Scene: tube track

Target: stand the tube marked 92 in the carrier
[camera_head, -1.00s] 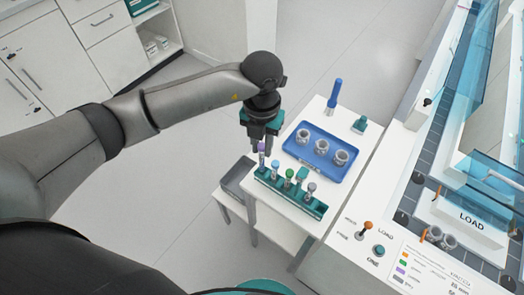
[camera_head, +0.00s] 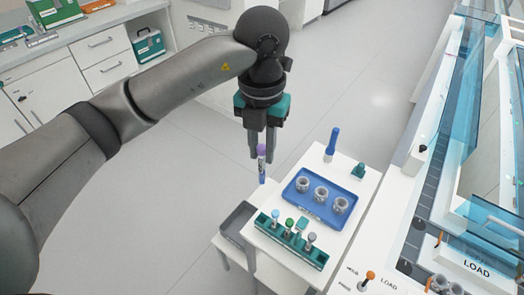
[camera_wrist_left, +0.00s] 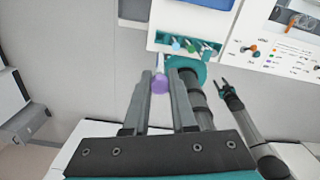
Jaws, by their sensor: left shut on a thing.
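My left gripper (camera_head: 264,157) is shut on a purple-capped tube (camera_head: 262,165), upright in the air above and behind the teal rack (camera_head: 318,256). In the left wrist view the purple cap (camera_wrist_left: 159,85) shows between the fingers; no number is readable. Three round grey carriers (camera_head: 321,194) stand on a blue tray (camera_head: 299,209), with no tubes seen in them. Further grey carriers (camera_head: 438,283) are at the lower right, near the LOAD sign, partly cut off. My right gripper (camera_wrist_left: 222,86) shows small in the left wrist view, its fingers apart and empty.
Several capped tubes (camera_head: 289,223) stand in the rack on the white table (camera_head: 356,215). A blue pen-like object (camera_head: 332,143) and a small teal block (camera_head: 358,170) are behind the tray. A grey bin (camera_head: 238,221) is left of the table. Clear panels stand at right.

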